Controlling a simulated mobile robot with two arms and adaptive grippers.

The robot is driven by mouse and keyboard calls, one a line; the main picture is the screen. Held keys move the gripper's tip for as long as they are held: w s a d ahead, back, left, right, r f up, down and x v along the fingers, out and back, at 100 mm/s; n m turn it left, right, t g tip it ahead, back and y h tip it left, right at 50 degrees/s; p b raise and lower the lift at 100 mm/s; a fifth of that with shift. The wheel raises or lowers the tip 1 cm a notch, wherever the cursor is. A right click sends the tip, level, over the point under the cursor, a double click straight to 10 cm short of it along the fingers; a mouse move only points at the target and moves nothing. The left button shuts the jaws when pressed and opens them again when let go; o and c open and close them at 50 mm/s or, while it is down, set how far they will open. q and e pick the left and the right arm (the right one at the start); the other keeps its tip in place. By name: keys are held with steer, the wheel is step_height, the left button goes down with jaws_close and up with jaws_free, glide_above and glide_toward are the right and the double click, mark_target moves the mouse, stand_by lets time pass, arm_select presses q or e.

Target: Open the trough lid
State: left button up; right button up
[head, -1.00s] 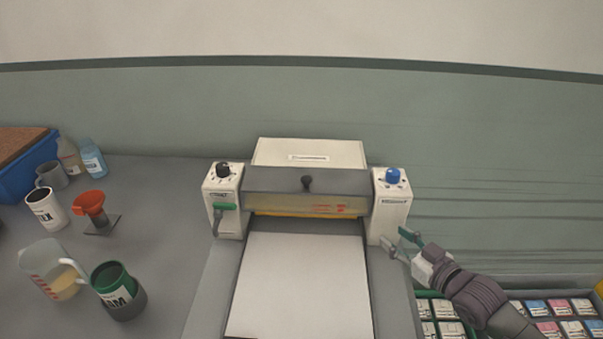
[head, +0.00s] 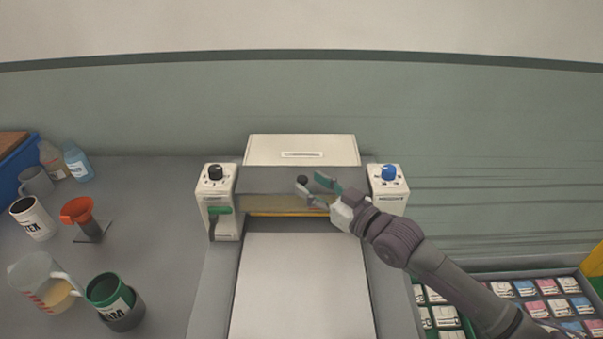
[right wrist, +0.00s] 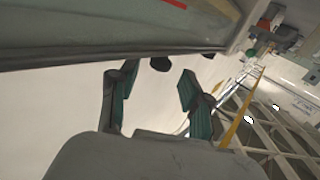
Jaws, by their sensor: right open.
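The trough lid (head: 260,182) is a dark grey bar across the machine between two white end posts, and it lies closed. Its black knob (head: 302,181) stands at the lid's middle. My right gripper (head: 312,188) is open at the knob, with a green-padded finger behind it and the other finger lower, in front of the lid. In the right wrist view the dark knob (right wrist: 159,64) shows between and just beyond the tips of the open gripper (right wrist: 155,82). I cannot tell whether a finger touches it. My left gripper is not in view.
A white bed (head: 300,285) lies in front. Left are a measuring jug (head: 40,280), a green cup (head: 108,290) and an orange funnel (head: 78,210).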

mark_target(306, 181)
steer(key=shift+x, duration=1.85)
jaws_close()
